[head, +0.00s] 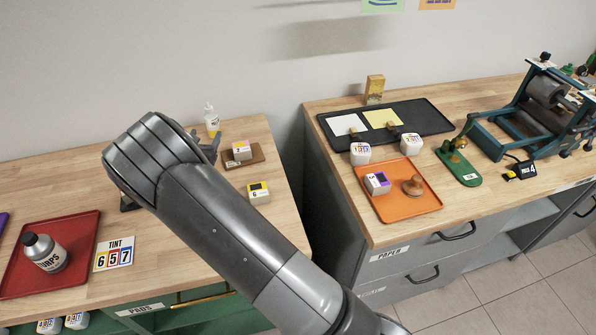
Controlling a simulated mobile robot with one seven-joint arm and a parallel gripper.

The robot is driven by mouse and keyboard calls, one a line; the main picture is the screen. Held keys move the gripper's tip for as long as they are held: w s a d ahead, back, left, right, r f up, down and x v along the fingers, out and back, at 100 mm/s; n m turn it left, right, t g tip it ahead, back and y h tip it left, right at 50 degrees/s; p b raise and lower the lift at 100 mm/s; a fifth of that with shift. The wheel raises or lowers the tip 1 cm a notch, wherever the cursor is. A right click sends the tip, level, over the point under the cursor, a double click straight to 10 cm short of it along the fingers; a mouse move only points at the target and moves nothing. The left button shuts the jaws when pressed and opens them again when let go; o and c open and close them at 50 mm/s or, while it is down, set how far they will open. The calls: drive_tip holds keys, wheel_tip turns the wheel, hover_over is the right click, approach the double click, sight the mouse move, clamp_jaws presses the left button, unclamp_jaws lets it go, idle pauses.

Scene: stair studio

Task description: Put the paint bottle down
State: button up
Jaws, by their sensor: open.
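A small clear-white bottle with yellow on it (212,118), likely the paint bottle, is upright at the back of the left wooden table (262,137). My gripper (207,147) is open just in front of the bottle's lower part. My arm hides much of the gripper, and I cannot tell whether the fingers touch the bottle. The bottle's base is partly hidden.
A brown pad with a small box (242,150) and a yellow-labelled box (258,193) stand right of the gripper. A red tray (85,228) with a turps bottle (44,252) is at left. A gap separates the right bench (350,200).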

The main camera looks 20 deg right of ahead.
drive_tip(key=s+d+r+m+g+h, duration=0.2)
drive_tip(key=s+d+r+m+g, duration=0.3)
drive_tip(key=s+d+r+m, duration=0.5)
drive_tip(key=s+d+r+m+g+h, duration=0.2)
drive_tip(key=s+d+r+m+g, duration=0.35)
drive_tip(key=d, duration=0.85)
drive_tip(key=s+d+r+m+g+y, duration=0.25)
drive_tip(key=s+m+y, duration=0.25)
drive_tip(key=s+m, duration=0.75)
drive_tip(key=s+a+m+t+y, duration=0.1)
drive_tip(key=s+a+y, duration=0.1)
drive_tip(key=s, duration=0.6)
drive_tip(key=s+a+r+m+y, duration=0.1)
drive_tip(key=s+a+m+y, duration=0.1)
drive_tip(key=s, duration=0.6)
drive_tip(key=shift+s+a+t+y, duration=0.25)
drive_tip(key=shift+s+t+y, duration=0.15)
drive_tip(key=shift+y, duration=0.1)
drive_tip(key=shift+r, duration=0.1)
